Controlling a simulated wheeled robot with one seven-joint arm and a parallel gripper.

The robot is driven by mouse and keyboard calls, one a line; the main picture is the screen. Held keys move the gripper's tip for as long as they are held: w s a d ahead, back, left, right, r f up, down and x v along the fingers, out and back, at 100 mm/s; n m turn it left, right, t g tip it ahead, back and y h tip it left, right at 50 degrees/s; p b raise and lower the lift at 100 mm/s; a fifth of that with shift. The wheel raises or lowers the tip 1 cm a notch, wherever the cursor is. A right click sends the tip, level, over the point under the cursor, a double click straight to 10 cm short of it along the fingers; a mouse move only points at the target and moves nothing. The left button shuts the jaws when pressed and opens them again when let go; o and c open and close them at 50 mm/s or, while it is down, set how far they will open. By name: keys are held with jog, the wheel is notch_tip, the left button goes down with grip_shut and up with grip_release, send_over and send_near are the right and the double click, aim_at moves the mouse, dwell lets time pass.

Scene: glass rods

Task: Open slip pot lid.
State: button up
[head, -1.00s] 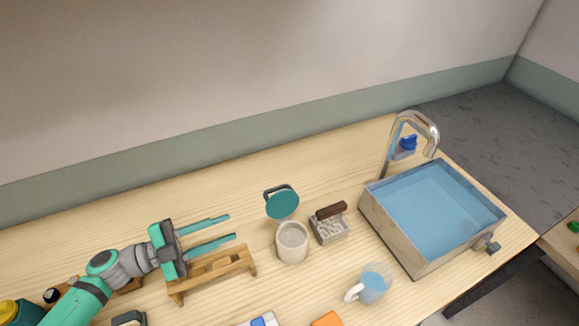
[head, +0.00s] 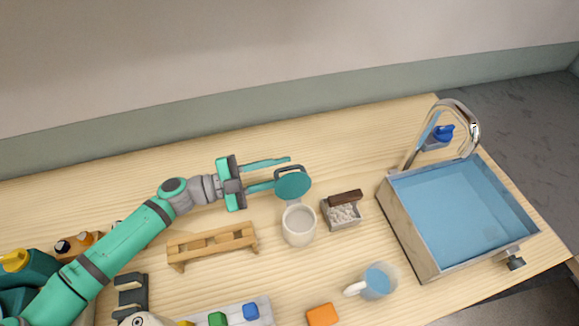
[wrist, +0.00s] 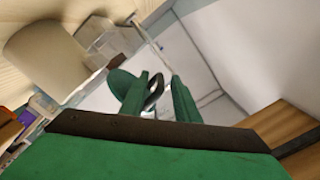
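The slip pot (head: 299,226) is a cream cylinder with pale grey contents, standing on the table. Its round teal lid (head: 293,187) stands raised and tilted up at the pot's back edge, with the dark loop handle (head: 290,169) on its far side. My gripper (head: 281,172) reaches in from the left with its fingers apart. One finger passes behind the handle and the other ends beside the lid. In the wrist view the lid (wrist: 120,82) and the handle show by the fingertips (wrist: 159,82). I cannot tell whether they touch.
A wooden rack (head: 212,245) stands left of the pot. A small box with a brown-handled brush (head: 343,209) is right of it. A water-filled sink (head: 460,215) with a faucet stands further right. A mug (head: 376,282) and an orange block (head: 322,314) lie in front.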

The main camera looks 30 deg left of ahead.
jog(key=shift+x, duration=1.3)
jog(key=shift+c, duration=0.6)
jog(key=c, duration=0.5)
jog(key=shift+r, duration=0.15)
grip_shut()
